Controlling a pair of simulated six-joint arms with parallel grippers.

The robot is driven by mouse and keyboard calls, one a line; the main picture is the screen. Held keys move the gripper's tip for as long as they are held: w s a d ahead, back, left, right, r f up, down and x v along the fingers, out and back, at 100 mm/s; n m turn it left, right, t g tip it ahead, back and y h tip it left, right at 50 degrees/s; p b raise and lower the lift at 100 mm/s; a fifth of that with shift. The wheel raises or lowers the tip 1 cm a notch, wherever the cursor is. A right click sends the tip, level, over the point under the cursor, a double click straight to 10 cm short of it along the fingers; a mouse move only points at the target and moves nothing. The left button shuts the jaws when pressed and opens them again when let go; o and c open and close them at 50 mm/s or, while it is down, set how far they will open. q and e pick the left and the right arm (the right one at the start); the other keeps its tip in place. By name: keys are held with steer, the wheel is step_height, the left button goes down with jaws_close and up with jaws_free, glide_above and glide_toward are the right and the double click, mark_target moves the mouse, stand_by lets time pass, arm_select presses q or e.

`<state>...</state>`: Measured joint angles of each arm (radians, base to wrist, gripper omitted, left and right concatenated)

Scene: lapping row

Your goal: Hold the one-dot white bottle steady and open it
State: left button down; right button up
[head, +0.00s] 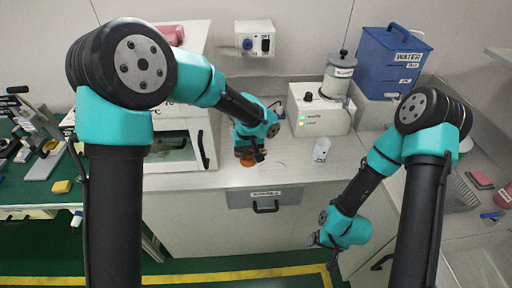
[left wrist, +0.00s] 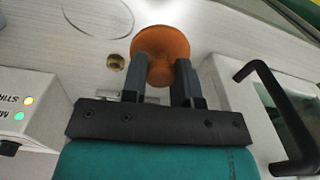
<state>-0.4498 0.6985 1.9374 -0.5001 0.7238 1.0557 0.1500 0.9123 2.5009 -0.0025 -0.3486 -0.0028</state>
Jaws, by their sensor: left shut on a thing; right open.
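A small white bottle (head: 321,150) stands upright on the counter in the head view, right of my left gripper and apart from it. Its markings are too small to read, so I cannot tell if it has one dot. My left gripper (head: 250,150) is shut on an orange-brown round thing (head: 248,161), low over the counter. The left wrist view shows this thing's wide round top (left wrist: 160,42) and narrower neck between the fingers of my left gripper (left wrist: 160,85). My right gripper (head: 322,240) is open, low in front of the counter and away from the bottle.
A machine with lit buttons (head: 320,115) stands behind the bottle, a blue water tank (head: 390,62) at the back right. A white cabinet (head: 180,140) is left of my left gripper. A small brass nut (left wrist: 115,62) lies near the held thing. Counter around the bottle is mostly clear.

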arm_select(q)
steer(key=s+d+f+m, duration=0.4)
steer(key=s+d, duration=0.2)
steer(key=s, duration=0.5)
steer(key=shift+d+f, duration=0.3)
steer(key=shift+f, duration=0.1)
glide_above(268, 168)
steer(key=shift+d+f, duration=0.1)
steer(key=shift+f, duration=0.65)
steer(key=shift+f, duration=1.75)
steer(key=shift+f, duration=0.15)
